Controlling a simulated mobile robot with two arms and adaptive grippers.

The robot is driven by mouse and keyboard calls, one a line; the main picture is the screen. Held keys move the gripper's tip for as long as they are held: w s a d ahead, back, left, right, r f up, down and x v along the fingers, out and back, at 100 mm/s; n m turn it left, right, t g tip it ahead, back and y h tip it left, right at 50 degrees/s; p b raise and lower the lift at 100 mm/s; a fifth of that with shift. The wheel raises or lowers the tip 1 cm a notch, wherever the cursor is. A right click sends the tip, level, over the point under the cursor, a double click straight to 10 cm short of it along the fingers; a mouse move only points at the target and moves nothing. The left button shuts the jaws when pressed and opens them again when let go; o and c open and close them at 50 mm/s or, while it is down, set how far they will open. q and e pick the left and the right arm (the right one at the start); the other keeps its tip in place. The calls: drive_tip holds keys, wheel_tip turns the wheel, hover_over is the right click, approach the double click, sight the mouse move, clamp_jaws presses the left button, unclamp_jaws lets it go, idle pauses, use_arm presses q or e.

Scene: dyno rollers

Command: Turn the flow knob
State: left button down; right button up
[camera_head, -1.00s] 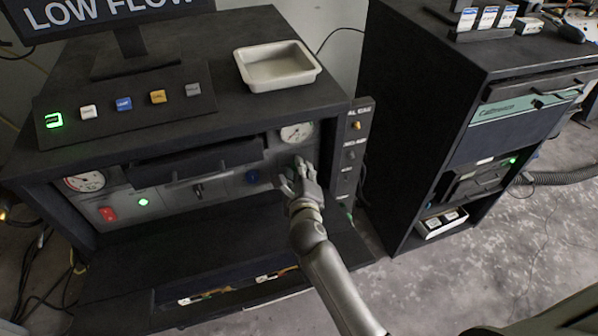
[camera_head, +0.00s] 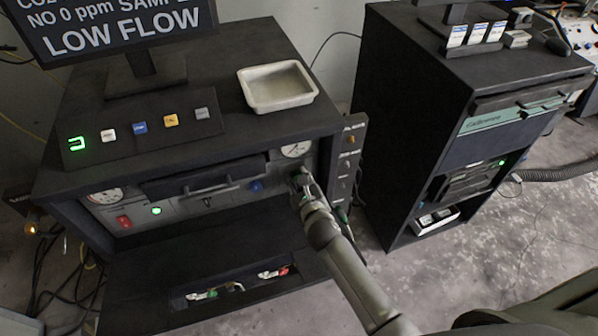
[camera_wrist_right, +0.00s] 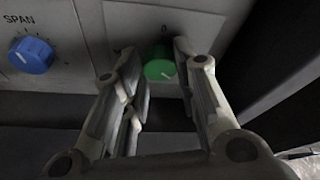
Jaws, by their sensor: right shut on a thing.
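The green knob (camera_wrist_right: 159,69), which I take to be the flow knob, is on the grey front panel (camera_wrist_right: 75,15) of the bench. In the right wrist view it sits between the two fingers of my right gripper (camera_wrist_right: 157,72), which are shut on it. In the head view my right gripper (camera_head: 301,178) reaches the right end of the panel, below a round gauge (camera_head: 296,149), and hides the knob. The screen (camera_head: 110,30) above reads "LOW FLOW". My left gripper is not in view.
A blue span knob (camera_wrist_right: 31,55) is left of the green one. A dark side panel with switches (camera_head: 347,165) stands just right of my gripper. A dark shelf (camera_head: 190,245) juts out below. A white tray (camera_head: 310,97) sits on top. A black cabinet (camera_head: 400,130) stands to the right.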

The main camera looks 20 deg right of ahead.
drive_tip(key=m+y+p, duration=0.2)
drive_tip(key=m+p, duration=0.1)
drive_tip(key=m+y+p, duration=0.1)
drive_tip(key=shift+d+m, duration=0.3)
drive_tip(key=shift+f+m+y, duration=0.1)
drive_tip(key=shift+m+y, duration=0.4)
drive_tip(key=shift+m, duration=0.4)
drive_tip(key=shift+d+f+m+t+y, duration=0.1)
drive_tip(key=shift+m+t+y, duration=0.2)
drive_tip(key=shift+m+y, duration=0.7)
drive_tip(key=shift+m+h, duration=0.3)
drive_tip(key=shift+m, duration=0.1)
drive_tip(key=o, duration=1)
drive_tip(key=shift+o, duration=0.2)
